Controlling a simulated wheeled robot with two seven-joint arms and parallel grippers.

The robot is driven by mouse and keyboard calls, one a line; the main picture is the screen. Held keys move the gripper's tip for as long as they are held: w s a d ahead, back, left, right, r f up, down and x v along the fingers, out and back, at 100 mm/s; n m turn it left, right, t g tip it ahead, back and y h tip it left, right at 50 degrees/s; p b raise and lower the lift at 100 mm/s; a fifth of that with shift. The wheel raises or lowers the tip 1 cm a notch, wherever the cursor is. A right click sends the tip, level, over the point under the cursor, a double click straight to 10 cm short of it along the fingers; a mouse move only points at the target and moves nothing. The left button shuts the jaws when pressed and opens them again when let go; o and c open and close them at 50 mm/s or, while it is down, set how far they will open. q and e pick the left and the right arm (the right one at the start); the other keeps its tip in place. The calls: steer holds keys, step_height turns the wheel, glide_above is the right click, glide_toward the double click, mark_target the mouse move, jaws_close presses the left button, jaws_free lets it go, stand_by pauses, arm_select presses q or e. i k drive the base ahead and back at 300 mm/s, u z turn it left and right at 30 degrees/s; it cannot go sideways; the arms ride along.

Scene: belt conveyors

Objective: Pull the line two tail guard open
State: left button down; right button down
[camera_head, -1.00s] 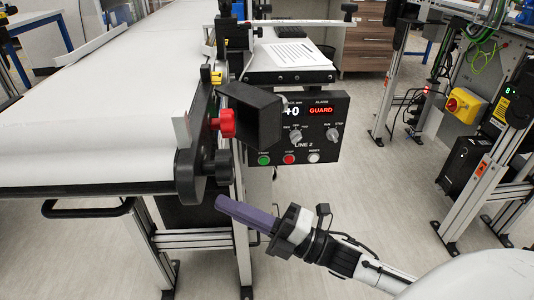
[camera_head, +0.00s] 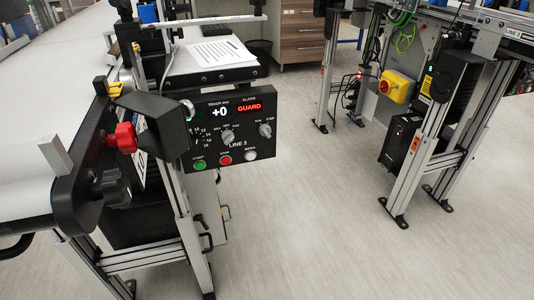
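The line 2 conveyor (camera_head: 40,110) with its pale belt ends at the left of the head view. At its tail end a black angular cover (camera_head: 158,120), which looks like the tail guard, sticks out toward the control panel. A red knob (camera_head: 123,138) sits at its left, above the black end bracket (camera_head: 88,188). I cannot tell for sure whether the cover is open or shut. The line 2 control panel (camera_head: 232,130) partly stands behind it and shows GUARD in red. Neither of my grippers is in view.
A shelf with a paper sheet (camera_head: 215,52) is above the panel. Metal frame legs (camera_head: 192,235) stand below the belt. The middle floor is clear.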

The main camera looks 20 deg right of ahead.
mark_target(167, 137)
steer(key=z, duration=0.3)
steer(key=k, duration=1.05)
steer(key=u, duration=1.2)
